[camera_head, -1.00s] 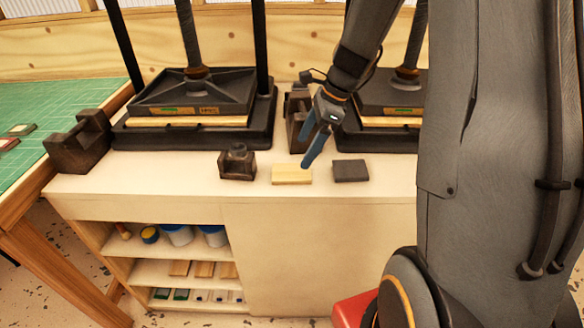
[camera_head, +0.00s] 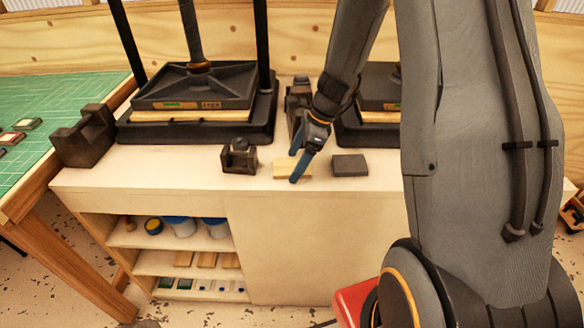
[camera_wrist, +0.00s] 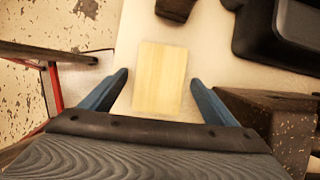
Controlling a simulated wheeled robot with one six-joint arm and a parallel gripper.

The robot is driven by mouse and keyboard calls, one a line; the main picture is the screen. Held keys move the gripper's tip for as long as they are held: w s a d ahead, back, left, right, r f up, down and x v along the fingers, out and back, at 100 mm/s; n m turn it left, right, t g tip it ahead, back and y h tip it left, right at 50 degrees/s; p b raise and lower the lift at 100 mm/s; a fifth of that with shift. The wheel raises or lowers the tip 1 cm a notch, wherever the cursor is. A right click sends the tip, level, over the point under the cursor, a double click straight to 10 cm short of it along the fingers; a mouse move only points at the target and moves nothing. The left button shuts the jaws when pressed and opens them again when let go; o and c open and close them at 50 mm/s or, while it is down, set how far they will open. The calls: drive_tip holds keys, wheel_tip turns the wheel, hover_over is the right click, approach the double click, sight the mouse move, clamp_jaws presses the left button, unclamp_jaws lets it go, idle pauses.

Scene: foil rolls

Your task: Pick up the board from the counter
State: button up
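The board is a small pale wooden rectangle lying flat on the counter (camera_head: 200,190). In the head view the board (camera_head: 281,168) is partly covered by my fingers. In the wrist view the board (camera_wrist: 160,78) lies between and ahead of my two blue fingertips, with a gap on each side. My gripper (camera_head: 296,165) is open and empty, pointing down over the board. It also shows open in the wrist view (camera_wrist: 160,80). I cannot tell its exact height above the counter.
A dark flat block (camera_head: 349,165) lies just right of the board, and a dark block-like holder (camera_head: 239,157) stands to its left. A large black press (camera_head: 203,90) stands behind. The counter's front strip is clear. A green cutting-mat table (camera_head: 50,95) is at left.

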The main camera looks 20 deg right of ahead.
drive_tip(key=c, duration=1)
drive_tip(key=shift+c, duration=0.3)
drive_tip(key=shift+r, duration=0.15)
